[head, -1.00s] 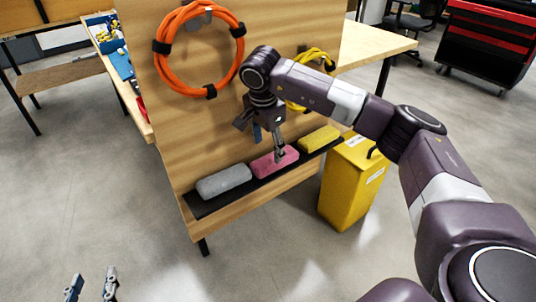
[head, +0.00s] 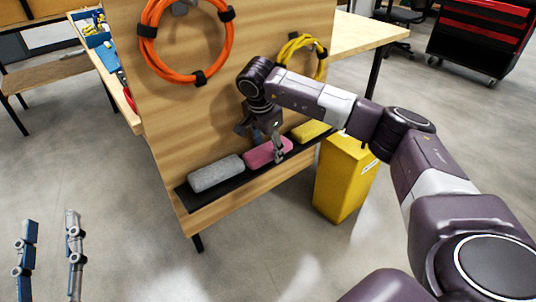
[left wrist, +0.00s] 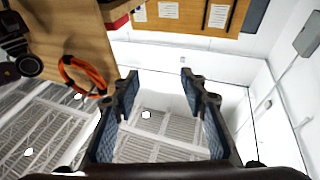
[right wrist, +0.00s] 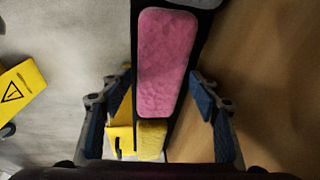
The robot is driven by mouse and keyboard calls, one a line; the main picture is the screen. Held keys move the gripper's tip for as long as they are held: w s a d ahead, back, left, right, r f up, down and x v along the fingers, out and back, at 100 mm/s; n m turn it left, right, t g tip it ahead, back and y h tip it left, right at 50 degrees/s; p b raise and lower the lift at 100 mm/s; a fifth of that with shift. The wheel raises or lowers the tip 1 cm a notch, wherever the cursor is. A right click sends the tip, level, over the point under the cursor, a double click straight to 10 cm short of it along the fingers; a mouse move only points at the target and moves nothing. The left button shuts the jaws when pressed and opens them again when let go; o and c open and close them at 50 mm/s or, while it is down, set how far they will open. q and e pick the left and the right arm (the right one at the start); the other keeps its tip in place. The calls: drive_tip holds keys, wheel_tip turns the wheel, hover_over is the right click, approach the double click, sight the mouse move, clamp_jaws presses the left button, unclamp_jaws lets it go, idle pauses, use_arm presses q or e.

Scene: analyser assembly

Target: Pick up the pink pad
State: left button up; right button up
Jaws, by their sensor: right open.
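The pink pad (head: 262,152) lies on a narrow black shelf (head: 216,196) at the foot of a wooden board, between a grey pad (head: 216,174) and a yellow pad (head: 311,131). My right gripper (head: 272,146) is at the pink pad, its fingers pointing down in front of it. In the right wrist view the pink pad (right wrist: 166,62) lies ahead between the open fingers (right wrist: 160,95), with a gap on each side. My left gripper (head: 49,235) is open and empty at the lower left, far from the pads; its open fingers also show in the left wrist view (left wrist: 158,82).
The upright wooden board (head: 200,110) carries an orange cable coil (head: 150,45) and a yellow cable coil (head: 285,50). A yellow bin (head: 340,180) stands on the floor right of the board. The floor in front is clear.

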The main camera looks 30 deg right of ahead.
drive_tip(key=shift+f, duration=0.25)
drive_tip(key=c, duration=0.9)
drive_tip(key=shift+r, duration=0.1)
